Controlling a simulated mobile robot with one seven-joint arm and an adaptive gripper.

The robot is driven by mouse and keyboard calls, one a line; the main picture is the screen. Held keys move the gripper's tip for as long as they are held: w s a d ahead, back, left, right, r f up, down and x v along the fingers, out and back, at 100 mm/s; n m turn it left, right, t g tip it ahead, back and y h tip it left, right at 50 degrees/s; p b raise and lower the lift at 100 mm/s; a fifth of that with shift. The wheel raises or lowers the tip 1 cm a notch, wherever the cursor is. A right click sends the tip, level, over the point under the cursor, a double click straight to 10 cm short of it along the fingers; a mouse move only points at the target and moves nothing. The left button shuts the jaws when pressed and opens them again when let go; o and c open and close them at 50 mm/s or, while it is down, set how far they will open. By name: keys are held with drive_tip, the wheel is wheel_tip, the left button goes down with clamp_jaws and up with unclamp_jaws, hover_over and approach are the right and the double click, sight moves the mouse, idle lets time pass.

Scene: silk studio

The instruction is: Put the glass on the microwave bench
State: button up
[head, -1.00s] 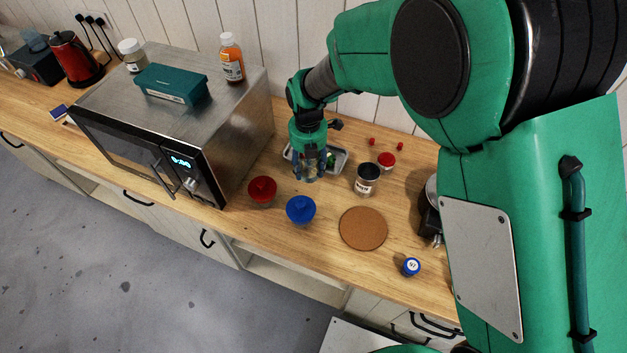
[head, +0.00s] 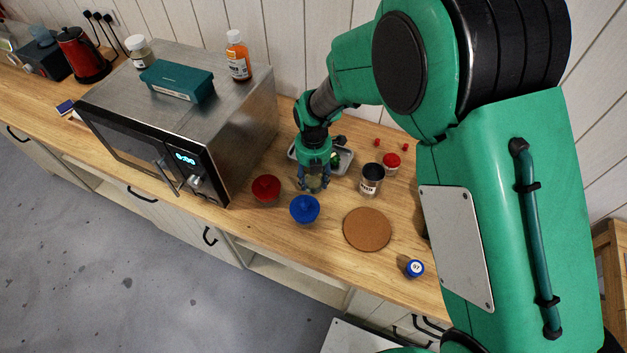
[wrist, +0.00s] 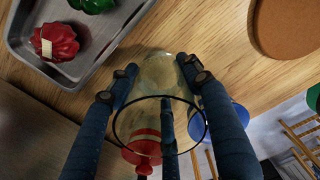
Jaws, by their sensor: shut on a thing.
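My gripper (head: 313,180) points down over the wooden bench (head: 290,245), to the right of the microwave. In the wrist view its blue fingers (wrist: 165,95) are closed around a clear glass (wrist: 160,72) with a dark rim. In the head view the fingers hide most of the glass. I cannot tell whether the base of the glass touches the bench. The microwave (head: 165,120) stands on the same bench to the left.
A red-lidded bowl (head: 266,188) and a blue-lidded bowl (head: 304,209) stand close in front of my gripper. A grey tray (head: 345,160) lies behind it. A can (head: 371,179) and a cork mat (head: 367,229) are to the right. Bare wood shows in front of the mat.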

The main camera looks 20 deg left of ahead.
drive_tip(key=shift+f, duration=0.55)
drive_tip(key=shift+f, duration=0.15)
drive_tip(key=o, duration=1.4)
wheel_tip(320, 180, up, 12)
drive_tip(key=p, duration=0.1)
drive_tip(key=shift+r, duration=0.2)
